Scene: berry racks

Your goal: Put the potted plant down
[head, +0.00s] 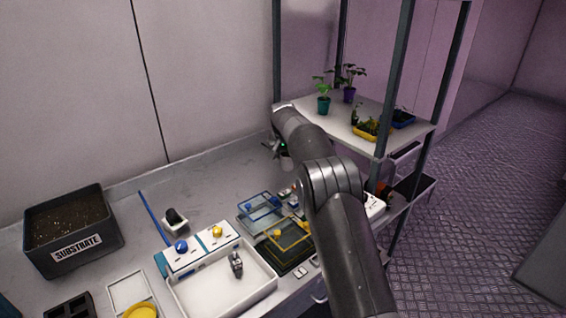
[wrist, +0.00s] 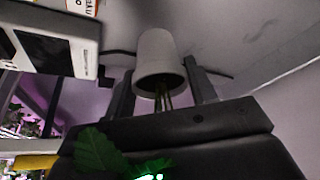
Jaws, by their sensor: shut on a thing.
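The potted plant has a whitish pot (wrist: 160,55) and green leaves (wrist: 100,152). In the wrist view the pot sits between the two dark fingers of my gripper (wrist: 160,88), which is shut on it. The leaves show on the near side, by the gripper body. In the head view my arm partly hides my gripper (head: 281,152) and the pot (head: 287,163), near the back of the bench, left of the rack. I cannot tell whether the pot touches the bench (head: 215,180).
A rack shelf (head: 345,128) at right holds a teal-potted plant (head: 323,105), a purple-potted plant (head: 349,95) and a yellow tray (head: 366,133). On the bench are a substrate bin (head: 75,270), a white tray (head: 200,297) and blue and yellow frames (head: 290,236). Bare bench lies along the back wall.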

